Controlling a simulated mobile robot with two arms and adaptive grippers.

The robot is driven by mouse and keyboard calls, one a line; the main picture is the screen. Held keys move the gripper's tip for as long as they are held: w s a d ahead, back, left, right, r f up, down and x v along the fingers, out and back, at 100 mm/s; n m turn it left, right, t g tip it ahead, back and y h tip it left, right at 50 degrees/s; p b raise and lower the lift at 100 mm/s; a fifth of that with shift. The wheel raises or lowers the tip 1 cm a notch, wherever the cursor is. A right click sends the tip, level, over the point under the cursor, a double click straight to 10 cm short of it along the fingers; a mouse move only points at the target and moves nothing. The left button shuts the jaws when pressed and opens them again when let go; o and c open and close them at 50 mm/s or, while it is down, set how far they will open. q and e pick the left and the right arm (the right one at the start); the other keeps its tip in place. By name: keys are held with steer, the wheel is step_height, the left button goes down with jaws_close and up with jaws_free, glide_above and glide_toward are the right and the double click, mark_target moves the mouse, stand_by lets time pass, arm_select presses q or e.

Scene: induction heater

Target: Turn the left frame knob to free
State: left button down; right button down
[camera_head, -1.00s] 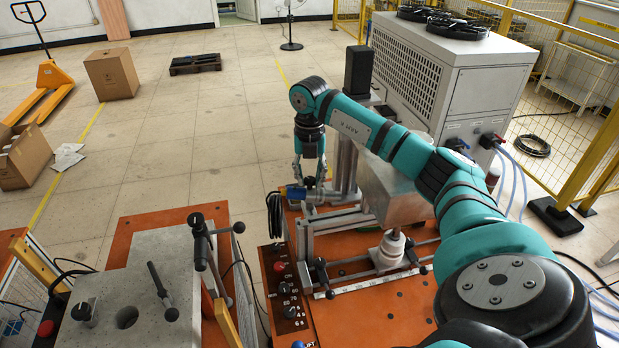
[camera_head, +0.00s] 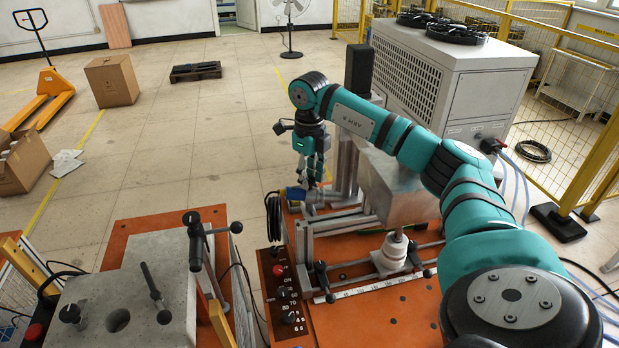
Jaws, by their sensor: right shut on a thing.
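The metal frame (camera_head: 306,245) stands on the orange table of the heater. My right gripper (camera_head: 310,184) points down at the far left end of the frame, beside a blue cylindrical part (camera_head: 296,193). Its fingers are shut on what appears to be the left frame knob, which is small and mostly hidden by the fingertips. I cannot tell the knob's setting. My left gripper is not in view.
A black-handled clamp (camera_head: 321,275) and a white ribbed insulator (camera_head: 391,252) are at the frame's front. A metal box (camera_head: 398,188) stands right of the gripper. A control panel (camera_head: 282,290) lies in front. A grey fixture block (camera_head: 165,260) stands at left.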

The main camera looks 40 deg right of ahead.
mark_target(309, 179)
steer(key=n, duration=0.4)
steer(key=shift+r+n+b, duration=0.1)
steer(key=shift+n+b, duration=0.25)
steer(key=shift+n, duration=0.05)
stand_by(0.4)
steer(key=c, duration=1)
jaws_free()
step_height(309, 179, up, 12)
